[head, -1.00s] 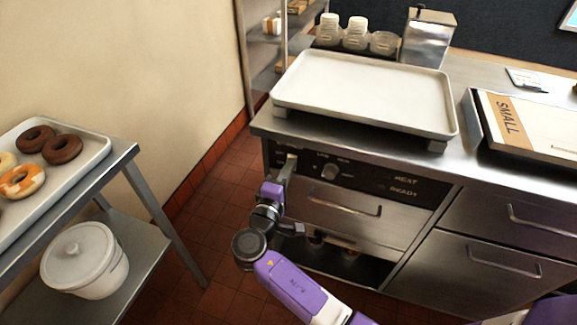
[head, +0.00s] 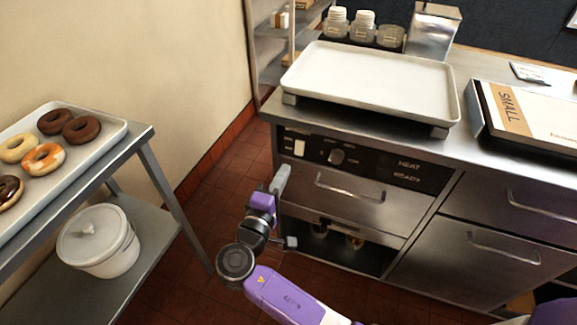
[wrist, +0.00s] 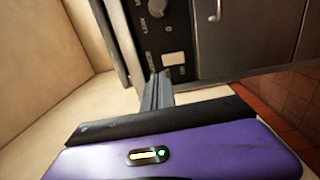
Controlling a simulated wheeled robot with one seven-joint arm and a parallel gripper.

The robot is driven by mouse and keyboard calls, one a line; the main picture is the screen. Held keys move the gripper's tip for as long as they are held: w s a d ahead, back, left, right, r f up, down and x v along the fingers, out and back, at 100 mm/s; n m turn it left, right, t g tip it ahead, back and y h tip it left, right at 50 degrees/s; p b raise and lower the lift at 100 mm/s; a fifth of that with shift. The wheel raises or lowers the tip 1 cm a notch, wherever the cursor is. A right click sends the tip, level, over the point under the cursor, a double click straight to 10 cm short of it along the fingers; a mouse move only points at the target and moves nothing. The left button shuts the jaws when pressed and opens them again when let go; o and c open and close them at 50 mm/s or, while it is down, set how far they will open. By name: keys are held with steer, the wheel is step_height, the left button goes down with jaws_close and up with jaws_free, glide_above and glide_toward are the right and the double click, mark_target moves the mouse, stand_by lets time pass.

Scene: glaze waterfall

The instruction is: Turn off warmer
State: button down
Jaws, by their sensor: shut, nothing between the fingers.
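The warmer's black control panel (head: 375,165) is on the front of the steel counter, with a white rocker switch (head: 299,147) at its left end. A round knob (head: 337,157) sits right of the switch, and the words HEAT and READY are farther right. In the wrist view, the white switch (wrist: 174,58) is just beyond the fingertips, with the knob (wrist: 156,8) above it. My gripper (head: 282,176) is shut and empty, below and slightly left of the switch, apparently apart from it. Which way the switch is pressed is too small to tell.
A white tray (head: 375,112) rests on the counter above the panel. A drawer handle (head: 350,189) sticks out below the panel. A side table on the left holds a tray of doughnuts (head: 100,184) above a white lidded bucket (head: 98,240). Tiled floor lies between.

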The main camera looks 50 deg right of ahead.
steer(key=shift+r+v, duration=0.15)
steer(key=shift+v, duration=0.75)
steer(key=shift+r+v, duration=0.15)
steer(key=shift+v, duration=0.75)
steer(key=w+a+f+n+t+y, duration=0.1)
steer(key=w+a+n+t+y, duration=0.1)
steer(key=w+a+t+y, duration=0.3)
steer(key=s+a+f+t+y, duration=0.3)
steer(key=s+a+f+y, duration=0.25)
steer(key=a+y, duration=0.35)
steer(key=s+r+m+y+p, duration=0.1)
steer(key=s+r, duration=0.3)
steer(key=s, duration=0.5)
steer(key=s+r+m+y+p, duration=0.1)
steer(key=s+r+m, duration=0.2)
steer(key=s, duration=0.6)
steer(key=s+r+m+y+p, duration=0.1)
steer(key=s+r, duration=0.4)
steer(key=s, duration=0.5)
steer(key=shift+m+t, duration=0.3)
steer(key=shift+m, duration=0.2)
